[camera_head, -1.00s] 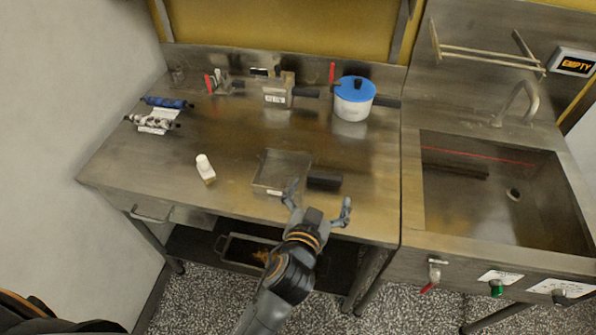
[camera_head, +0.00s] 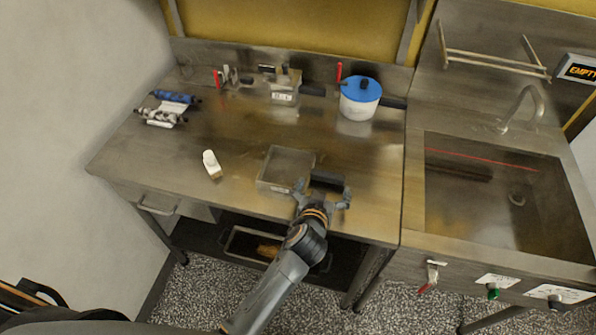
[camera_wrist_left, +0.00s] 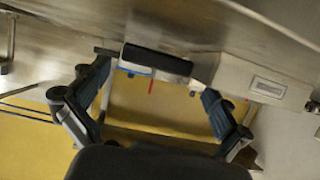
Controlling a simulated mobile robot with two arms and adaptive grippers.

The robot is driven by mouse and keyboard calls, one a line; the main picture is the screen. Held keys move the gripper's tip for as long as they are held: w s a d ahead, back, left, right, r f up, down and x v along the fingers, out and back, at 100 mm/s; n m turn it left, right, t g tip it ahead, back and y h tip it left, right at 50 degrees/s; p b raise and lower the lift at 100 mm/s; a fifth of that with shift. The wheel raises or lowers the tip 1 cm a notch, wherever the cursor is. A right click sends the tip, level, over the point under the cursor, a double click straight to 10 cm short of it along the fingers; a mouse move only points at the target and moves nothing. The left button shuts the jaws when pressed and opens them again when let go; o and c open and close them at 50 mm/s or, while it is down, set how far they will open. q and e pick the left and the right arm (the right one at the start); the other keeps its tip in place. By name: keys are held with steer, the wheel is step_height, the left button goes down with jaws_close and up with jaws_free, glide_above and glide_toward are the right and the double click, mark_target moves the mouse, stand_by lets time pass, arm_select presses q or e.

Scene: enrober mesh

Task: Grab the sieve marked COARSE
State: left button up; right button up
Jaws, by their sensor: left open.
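A square metal sieve (camera_head: 287,160) lies near the front edge of the steel table, with its black handle (camera_head: 328,178) pointing right. Its label is too small to read. A second box-shaped metal tool (camera_head: 284,97) with a label and dark handle stands at the back; its label is also unreadable. My left gripper (camera_head: 323,190) is open at the front sieve's handle. In the left wrist view the black handle (camera_wrist_left: 156,60) lies across between the spread fingers, and the sieve's labelled wall (camera_wrist_left: 234,76) is at the right. Contact cannot be told. My right gripper is not in view.
A white pot with a blue lid (camera_head: 360,98) stands at the back right. A small white bottle (camera_head: 211,164) is left of the sieve. A sink (camera_head: 500,195) is at the right. The table's middle is clear.

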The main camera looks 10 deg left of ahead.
mark_target(326, 179)
arm_select(q)
steer(key=shift+p+x, duration=0.3)
steer(key=shift+x, duration=1.8)
steer(key=shift+d, duration=0.1)
steer(key=c, duration=0.9)
steer(key=shift+r, duration=0.1)
